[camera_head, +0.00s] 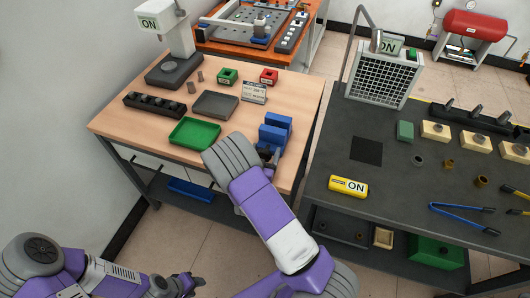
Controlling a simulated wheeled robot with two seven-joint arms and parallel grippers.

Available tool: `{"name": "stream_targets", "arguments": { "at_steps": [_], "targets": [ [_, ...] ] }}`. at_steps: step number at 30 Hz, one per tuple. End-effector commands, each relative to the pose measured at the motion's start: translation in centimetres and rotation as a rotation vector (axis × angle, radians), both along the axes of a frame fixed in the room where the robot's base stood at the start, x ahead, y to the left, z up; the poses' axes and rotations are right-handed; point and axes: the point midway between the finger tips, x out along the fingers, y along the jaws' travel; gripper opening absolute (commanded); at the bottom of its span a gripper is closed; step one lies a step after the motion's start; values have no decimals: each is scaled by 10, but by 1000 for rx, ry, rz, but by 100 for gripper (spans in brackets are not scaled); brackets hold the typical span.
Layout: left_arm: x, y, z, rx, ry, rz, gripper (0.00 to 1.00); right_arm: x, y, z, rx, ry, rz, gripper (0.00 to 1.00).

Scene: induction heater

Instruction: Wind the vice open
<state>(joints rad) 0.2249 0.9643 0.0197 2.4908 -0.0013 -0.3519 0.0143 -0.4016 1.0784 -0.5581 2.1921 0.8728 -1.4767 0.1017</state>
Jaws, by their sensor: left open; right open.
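The blue vice (277,128) stands at the right front edge of the wooden bench (150,82). Its lower front part is hidden behind my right arm. My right gripper (268,157) is at the front of the vice, close to where its handle would be; my wrist hides most of the fingers, and I cannot tell whether they touch it. It is open. My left gripper (192,282) is low at the bottom of the view, in front of the bench and well away from the vice. It is open and empty.

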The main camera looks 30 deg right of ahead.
Motion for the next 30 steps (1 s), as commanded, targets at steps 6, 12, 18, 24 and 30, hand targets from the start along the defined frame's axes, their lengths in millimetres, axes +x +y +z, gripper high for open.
{"name": "stream_targets", "arguments": {
  "at_steps": [6,12,18,24,30],
  "targets": [
    [0,0,0,0,0,0,43,0,0,0,0,0,0,61],
    [0,0,0,0,0,0,43,0,1,0,0,0,1,31],
    [0,0,0,0,0,0,43,0,1,0,-4,5,2,24],
    [0,0,2,0,0,0,43,0,2,0,-37,46,3,24],
    [0,0,7,0,0,0,43,0,2,0,-121,142,4,24]
  ]
}}
